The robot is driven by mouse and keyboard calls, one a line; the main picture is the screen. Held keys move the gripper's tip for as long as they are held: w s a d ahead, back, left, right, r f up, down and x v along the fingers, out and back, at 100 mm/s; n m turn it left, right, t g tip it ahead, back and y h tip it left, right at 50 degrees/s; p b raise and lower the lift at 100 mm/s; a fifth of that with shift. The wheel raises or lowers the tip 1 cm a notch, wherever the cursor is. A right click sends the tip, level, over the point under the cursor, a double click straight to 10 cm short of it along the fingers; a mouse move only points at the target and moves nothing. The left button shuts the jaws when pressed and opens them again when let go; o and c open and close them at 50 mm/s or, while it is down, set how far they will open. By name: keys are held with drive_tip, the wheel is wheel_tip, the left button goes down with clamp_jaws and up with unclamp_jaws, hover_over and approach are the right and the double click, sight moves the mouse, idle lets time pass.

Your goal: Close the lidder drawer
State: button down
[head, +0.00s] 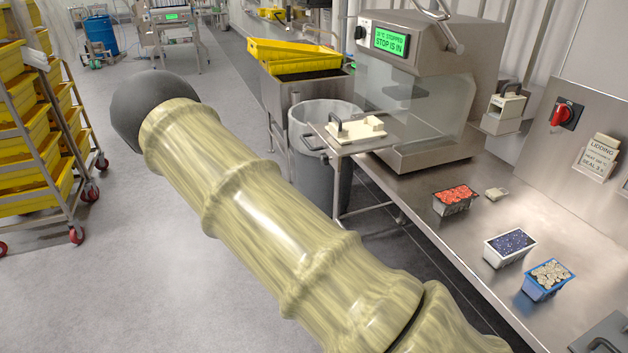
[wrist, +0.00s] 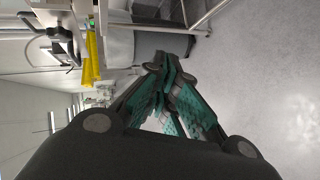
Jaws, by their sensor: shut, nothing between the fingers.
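The lidder (head: 425,80) is a steel machine with a clear front and a green display reading "STOP IS IN". Its drawer (head: 378,130) sticks out to the left, carrying a cream plate with a black handle (head: 345,127). In the wrist view, turned sideways, a dark handle (wrist: 62,36) that looks like the drawer's shows at upper left. My gripper (wrist: 170,72) is shut and empty, apart from the handle. The head view does not show my gripper; my arm crosses it.
A grey bin (head: 305,170) stands under the drawer. Filled trays (head: 455,198), (head: 510,246) and (head: 548,278) sit on the steel bench (head: 430,182). A rack of yellow crates (head: 30,125) is at left. Yellow trays (head: 290,55) lie behind the bin.

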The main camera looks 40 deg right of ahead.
drive_tip(key=w+d+r+t+h+b, duration=0.1)
drive_tip(key=w+r+h+b, duration=0.35)
drive_tip(key=w+r, duration=0.75)
drive_tip(key=w+d+r+p, duration=0.1)
drive_tip(key=w+d, duration=0.2)
drive_tip(key=d, duration=0.9)
drive_tip(key=shift+d+n, duration=0.3)
drive_tip(key=shift+d, duration=0.1)
drive_tip(key=shift+r+h, duration=0.1)
drive_tip(key=shift+h, duration=0.15)
